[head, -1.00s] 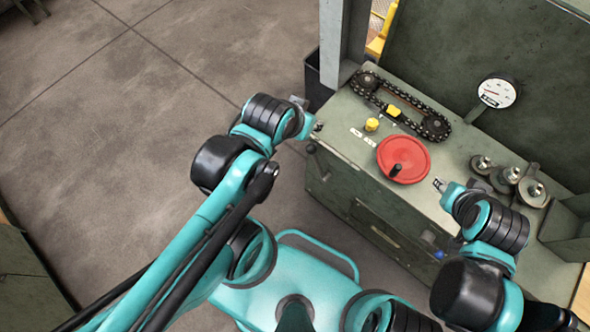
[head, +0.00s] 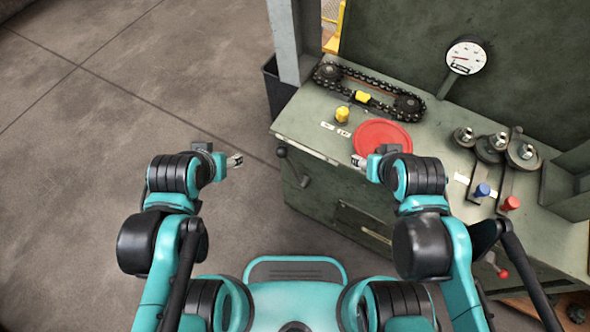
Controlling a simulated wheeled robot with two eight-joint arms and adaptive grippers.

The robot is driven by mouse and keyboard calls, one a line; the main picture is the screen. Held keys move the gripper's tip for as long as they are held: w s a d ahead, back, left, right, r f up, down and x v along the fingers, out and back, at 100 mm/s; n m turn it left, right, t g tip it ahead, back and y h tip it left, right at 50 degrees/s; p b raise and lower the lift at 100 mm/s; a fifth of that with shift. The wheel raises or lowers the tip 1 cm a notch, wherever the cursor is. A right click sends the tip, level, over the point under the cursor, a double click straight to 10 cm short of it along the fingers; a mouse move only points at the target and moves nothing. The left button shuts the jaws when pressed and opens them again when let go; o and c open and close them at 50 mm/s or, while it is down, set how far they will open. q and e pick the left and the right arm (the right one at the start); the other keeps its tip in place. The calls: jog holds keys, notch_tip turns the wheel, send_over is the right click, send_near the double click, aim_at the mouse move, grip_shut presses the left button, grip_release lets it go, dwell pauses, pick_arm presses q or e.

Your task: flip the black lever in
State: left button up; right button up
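The black lever (head: 292,165) has a ball knob and sits on the front left of the green machine cabinet (head: 318,196). My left gripper (head: 237,160) is to the left of the lever, apart from it, over the floor. Its fingers are too small to tell open from shut. My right gripper (head: 359,160) is in front of the red disc (head: 381,136), to the right of the lever and apart from it. Its fingers are small and partly hidden by my arm.
A chain on two sprockets (head: 368,90), a yellow knob (head: 342,114), a gauge (head: 466,57) and pulleys (head: 493,148) stand on the cabinet top. A blue knob (head: 482,190) and red knobs (head: 510,203) are at the right. The floor (head: 90,120) at left is clear.

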notch_tip(320, 180, down, 7)
jog(key=b, duration=0.5)
jog(key=shift+a+r, duration=0.15)
jog(key=shift+a, duration=0.15)
jog(key=shift+w, duration=0.1)
